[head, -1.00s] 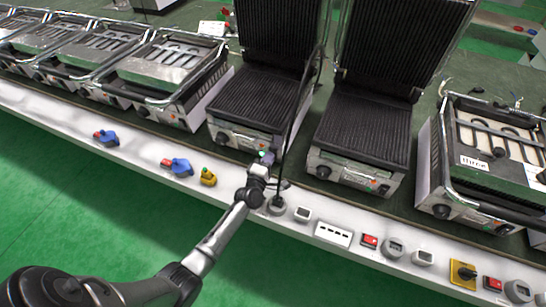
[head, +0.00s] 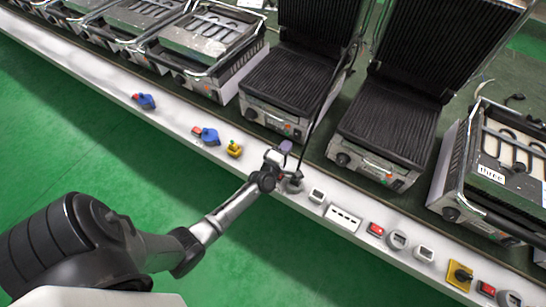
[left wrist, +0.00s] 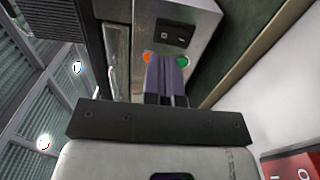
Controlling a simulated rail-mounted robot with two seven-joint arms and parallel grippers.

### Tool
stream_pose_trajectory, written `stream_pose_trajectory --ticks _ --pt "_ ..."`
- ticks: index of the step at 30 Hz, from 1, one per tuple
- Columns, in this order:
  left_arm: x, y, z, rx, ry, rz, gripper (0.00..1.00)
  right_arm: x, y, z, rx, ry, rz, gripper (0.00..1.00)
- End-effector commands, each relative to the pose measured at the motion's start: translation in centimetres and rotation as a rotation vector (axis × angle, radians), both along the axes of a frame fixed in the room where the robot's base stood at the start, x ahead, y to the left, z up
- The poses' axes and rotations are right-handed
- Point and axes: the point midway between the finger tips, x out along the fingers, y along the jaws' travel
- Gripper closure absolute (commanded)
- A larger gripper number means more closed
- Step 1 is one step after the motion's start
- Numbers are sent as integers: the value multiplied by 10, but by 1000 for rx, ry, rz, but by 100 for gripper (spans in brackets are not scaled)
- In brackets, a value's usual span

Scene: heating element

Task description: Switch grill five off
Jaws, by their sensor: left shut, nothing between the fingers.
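Several grills stand in a row; the one on the far right carries a label reading "three" (head: 490,174). I cannot read "five" on any grill. A ribbed contact grill with its lid up (head: 285,88) stands at the centre, and another (head: 390,120) is to its right. My left gripper (head: 284,149) is shut and empty, in front of the centre grill's front panel. In the left wrist view its fingers (left wrist: 165,65) point at a metal panel, with their tips close below a black rocker switch (left wrist: 176,32), between an orange light (left wrist: 148,57) and a green light (left wrist: 183,61). Contact is unclear.
A white ledge (head: 175,125) runs along the front with blue switches (head: 208,136), a yellow one (head: 234,149), a white socket strip (head: 343,218) and a red switch (head: 376,229). A dark cable hangs beside the centre grill. Green floor is clear in front.

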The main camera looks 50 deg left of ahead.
Motion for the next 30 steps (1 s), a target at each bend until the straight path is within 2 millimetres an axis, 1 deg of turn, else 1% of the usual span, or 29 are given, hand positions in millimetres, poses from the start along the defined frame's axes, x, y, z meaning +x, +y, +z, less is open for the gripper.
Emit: stream_pose_trajectory --ticks 1,3,9,12,18,30 --pt "-12 -4 4 0 1 1 100 0 0 7 0 0 0 36" --pt "-26 -8 5 0 1 1 100 -1 0 10 -1 3 0 36" --pt "-58 -20 8 1 1 1 100 -3 0 17 1 7 -1 36" --pt "-70 -24 9 1 1 2 100 -3 1 20 2 6 -1 36" --pt "-84 -29 10 0 0 2 100 -3 2 22 5 7 -3 36" --pt "-87 -30 10 0 -1 2 100 -3 2 22 8 6 -6 36"
